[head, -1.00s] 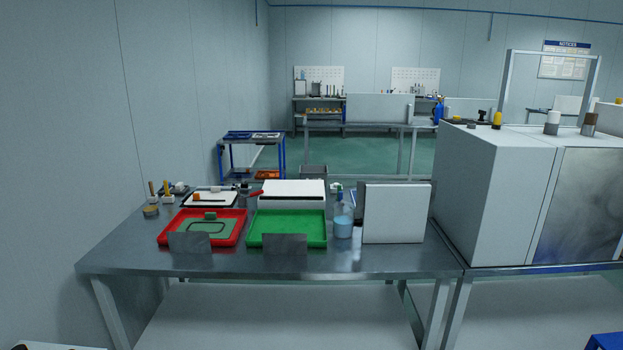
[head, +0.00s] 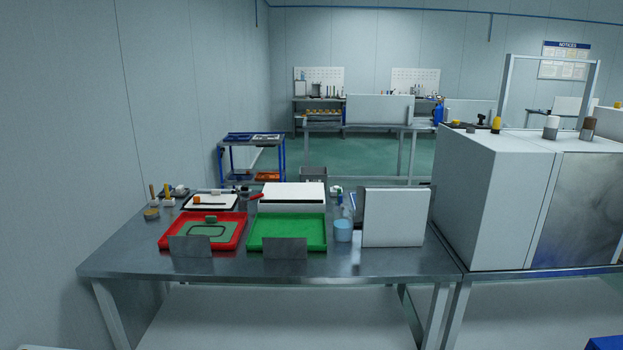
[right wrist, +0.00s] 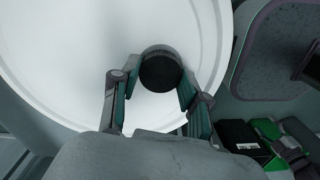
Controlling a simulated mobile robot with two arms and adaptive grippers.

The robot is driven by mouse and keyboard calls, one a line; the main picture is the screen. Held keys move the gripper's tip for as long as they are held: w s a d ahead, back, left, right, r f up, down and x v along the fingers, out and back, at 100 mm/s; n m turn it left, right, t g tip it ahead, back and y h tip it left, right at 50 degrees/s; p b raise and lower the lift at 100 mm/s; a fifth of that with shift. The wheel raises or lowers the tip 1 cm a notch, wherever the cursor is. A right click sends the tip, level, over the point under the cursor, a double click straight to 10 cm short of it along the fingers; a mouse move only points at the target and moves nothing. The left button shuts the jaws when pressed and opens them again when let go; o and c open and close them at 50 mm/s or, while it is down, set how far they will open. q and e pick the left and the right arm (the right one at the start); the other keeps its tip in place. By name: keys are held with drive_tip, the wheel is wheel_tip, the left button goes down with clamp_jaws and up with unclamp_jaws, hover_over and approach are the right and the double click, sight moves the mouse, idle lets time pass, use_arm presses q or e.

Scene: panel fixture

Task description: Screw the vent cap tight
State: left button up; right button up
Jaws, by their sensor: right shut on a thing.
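The vent cap (right wrist: 160,70), dark and round with a ribbed-looking grey side, sits on a white round lid-like surface (right wrist: 60,45) in the right wrist view. My right gripper (right wrist: 157,88) has one finger on each side of the cap and is shut on it. The cap's underside and thread are hidden, so I cannot tell how tightly it is seated. My left gripper is in neither view, and the head view shows neither gripper.
In the right wrist view, black and green items (right wrist: 265,140) lie below right of the white surface. In the head view, a steel table (head: 370,263) bears a red tray (head: 172,240), a green tray (head: 287,246) and a white panel (head: 395,218). Large grey cabinets (head: 490,195) stand at right.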

drive_tip(key=shift+d, duration=0.1)
drive_tip(key=shift+r+m+p, duration=0.1)
drive_tip(key=shift+m+p, duration=0.35)
drive_tip(key=shift+m, duration=1.25)
drive_tip(key=shift+m+p, duration=0.6)
drive_tip(key=shift+m, duration=1.1)
drive_tip(key=o, duration=1.1)
